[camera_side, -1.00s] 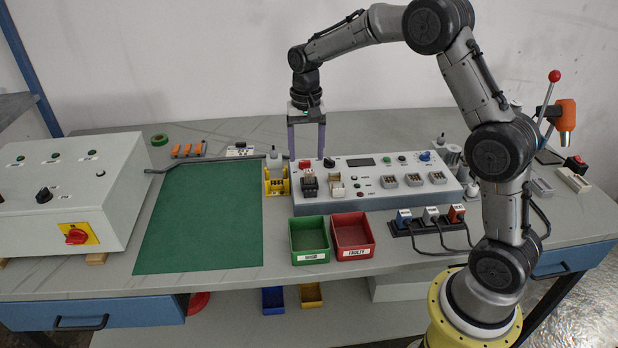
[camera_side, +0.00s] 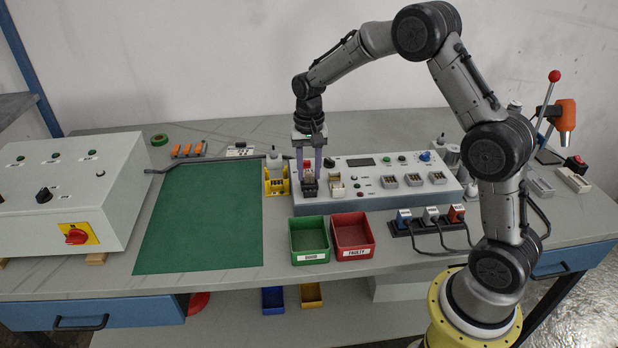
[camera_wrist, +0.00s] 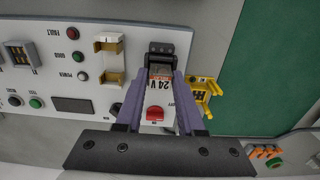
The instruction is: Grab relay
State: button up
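The relay (camera_side: 309,179) is a small, partly clear block in the dark socket at the left end of the grey test console (camera_side: 375,188). The relay (camera_wrist: 160,70) also shows in the wrist view, in the black socket (camera_wrist: 161,47) beside the "24 V" label. My gripper (camera_side: 309,176) points straight down over the socket. Its two purple fingers stand on either side of the relay and appear closed against it. In the wrist view, the fingertips (camera_wrist: 163,74) flank the relay closely. The fingers hide part of its sides.
A tan socket (camera_side: 337,188) stands just right of the relay. A yellow holder (camera_side: 276,182) is close on the left. A green bin (camera_side: 309,259) and a red bin (camera_side: 353,250) sit in front. The green mat (camera_side: 200,220) is clear.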

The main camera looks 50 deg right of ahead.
grip_shut()
jog(key=shift+r, duration=0.1)
